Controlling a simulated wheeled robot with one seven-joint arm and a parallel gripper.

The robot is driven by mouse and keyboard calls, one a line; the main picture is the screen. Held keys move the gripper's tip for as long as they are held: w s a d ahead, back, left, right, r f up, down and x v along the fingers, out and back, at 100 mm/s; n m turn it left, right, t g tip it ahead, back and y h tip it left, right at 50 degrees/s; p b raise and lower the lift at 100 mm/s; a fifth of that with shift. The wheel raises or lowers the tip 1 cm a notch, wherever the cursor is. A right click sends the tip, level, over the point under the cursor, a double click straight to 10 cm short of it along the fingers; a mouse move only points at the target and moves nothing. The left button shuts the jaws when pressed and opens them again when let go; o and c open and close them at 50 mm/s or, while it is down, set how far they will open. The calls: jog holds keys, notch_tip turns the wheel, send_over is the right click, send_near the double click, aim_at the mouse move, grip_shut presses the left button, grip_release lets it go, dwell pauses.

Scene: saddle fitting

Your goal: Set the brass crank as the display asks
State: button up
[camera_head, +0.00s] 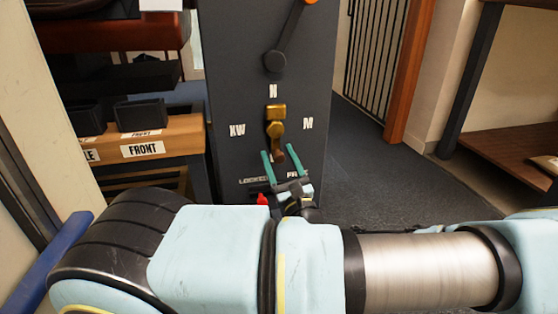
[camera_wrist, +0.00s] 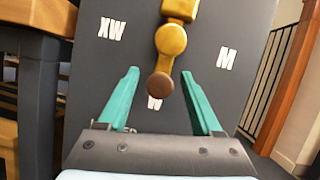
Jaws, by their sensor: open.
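The brass crank (camera_head: 276,129) sits on the front of a dark grey panel (camera_head: 235,75). A squared brass end points up toward the N mark (camera_head: 273,91); a brown round knob (camera_wrist: 160,85) is at the lower end, over the W mark (camera_wrist: 155,103), which is partly hidden. XW (camera_head: 237,130) is at the left and M (camera_head: 308,123) at the right. My gripper (camera_wrist: 159,74) is open, its two green fingers on either side of the knob, with gaps showing in the wrist view. No readable display is in view.
A dark lever (camera_head: 287,40) with an orange end is above the crank. LOCKED (camera_head: 254,181) and a partly hidden label are low on the panel, near a red part (camera_head: 262,199). A bench marked FRONT (camera_head: 142,150) stands left; open floor (camera_head: 390,170) lies right.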

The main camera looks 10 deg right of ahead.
jog(key=shift+c, duration=0.2)
grip_shut()
dwell(0.4)
dwell(0.9)
